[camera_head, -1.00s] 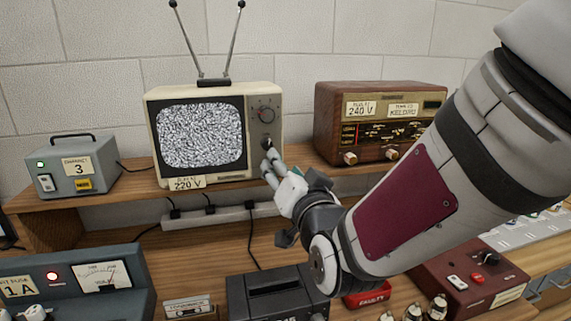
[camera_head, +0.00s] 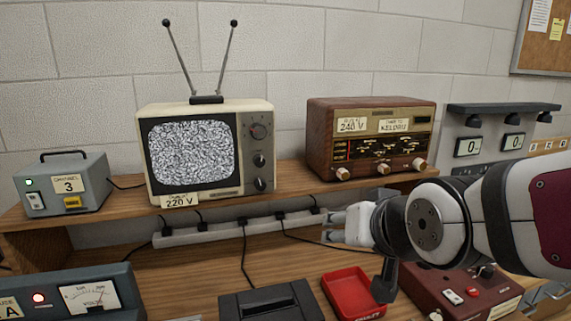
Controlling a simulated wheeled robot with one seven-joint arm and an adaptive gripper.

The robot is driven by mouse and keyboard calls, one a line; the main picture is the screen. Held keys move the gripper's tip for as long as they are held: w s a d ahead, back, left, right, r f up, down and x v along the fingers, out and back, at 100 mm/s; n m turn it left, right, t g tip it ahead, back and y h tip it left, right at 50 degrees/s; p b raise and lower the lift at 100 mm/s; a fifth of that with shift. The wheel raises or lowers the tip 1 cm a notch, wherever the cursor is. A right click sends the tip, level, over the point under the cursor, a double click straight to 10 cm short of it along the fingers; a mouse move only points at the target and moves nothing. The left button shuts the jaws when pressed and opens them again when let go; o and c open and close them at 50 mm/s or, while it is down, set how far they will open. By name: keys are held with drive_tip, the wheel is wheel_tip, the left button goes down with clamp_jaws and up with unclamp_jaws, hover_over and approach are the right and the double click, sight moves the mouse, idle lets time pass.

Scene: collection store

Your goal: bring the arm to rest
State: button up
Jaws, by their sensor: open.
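My gripper (camera_head: 335,227) is at the right of the picture, in front of the shelf edge below the radio. Its fingers point left and hold nothing that I can see. My arm comes in from the right edge, and the gripper is apart from the television (camera_head: 258,143). The television shows grey static and carries a 220 V label.
A wooden radio (camera_head: 320,140) and a grey channel box (camera_head: 85,185) stand on the shelf. A power strip (camera_head: 215,231) runs below. A red tray (camera_head: 345,292), a black device (camera_head: 270,303), a maroon box (camera_head: 440,287) and a voltmeter unit (camera_head: 125,290) are on the bench.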

drive_tip(key=s+d+f+g+h, duration=0.1)
drive_tip(key=s+d+g, duration=0.2)
drive_tip(key=s, duration=0.6)
drive_tip(key=s+d+f+g+h, duration=0.1)
drive_tip(key=s+d+g, duration=0.2)
drive_tip(key=s+d, duration=0.3)
drive_tip(key=s, duration=0.3)
drive_tip(key=shift+f, duration=0.15)
drive_tip(key=shift+o, duration=0.2)
